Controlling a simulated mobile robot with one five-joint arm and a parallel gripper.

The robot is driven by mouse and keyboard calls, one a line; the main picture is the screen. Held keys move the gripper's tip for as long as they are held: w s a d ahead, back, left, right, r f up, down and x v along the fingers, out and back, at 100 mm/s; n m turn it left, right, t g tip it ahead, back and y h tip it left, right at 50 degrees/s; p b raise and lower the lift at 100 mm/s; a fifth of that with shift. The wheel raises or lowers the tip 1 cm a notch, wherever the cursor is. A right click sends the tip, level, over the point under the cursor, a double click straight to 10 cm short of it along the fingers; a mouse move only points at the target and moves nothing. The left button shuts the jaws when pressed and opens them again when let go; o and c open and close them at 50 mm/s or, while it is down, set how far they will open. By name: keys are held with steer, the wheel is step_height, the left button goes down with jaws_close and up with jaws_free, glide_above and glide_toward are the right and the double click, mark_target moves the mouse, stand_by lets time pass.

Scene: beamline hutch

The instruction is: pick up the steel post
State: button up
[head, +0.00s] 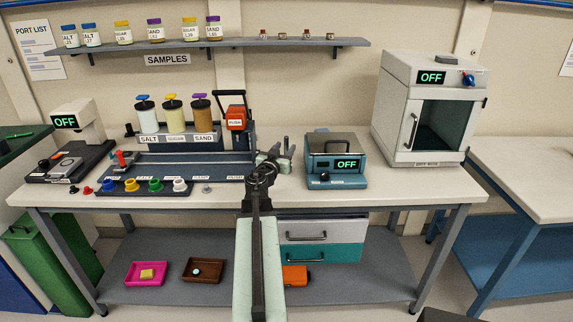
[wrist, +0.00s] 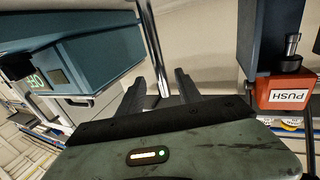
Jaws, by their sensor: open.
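In the wrist view, a thin shiny metal rod (wrist: 153,45), which looks like the steel post, runs down from the top edge and ends between my two black fingers. My gripper (wrist: 159,76) is open, one finger on each side of it. Gaps show between the rod and the fingers. In the head view, my gripper (head: 275,153) is over the bench between the red PUSH unit and the teal heater. My arm hides what lies behind it there, and I cannot make out the post clearly.
The red PUSH unit (head: 236,118) stands close left of my gripper and the teal heater (head: 336,172) close right. A rail with coloured rings (head: 133,185) lies at the bench's front left. A white oven (head: 425,100) stands at the right. Bare bench (head: 420,185) lies front right.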

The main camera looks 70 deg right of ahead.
steer(key=d, duration=0.6)
steer(key=shift+w+r, duration=0.15)
steer(key=shift+r, duration=0.05)
jaws_close()
stand_by(1.1)
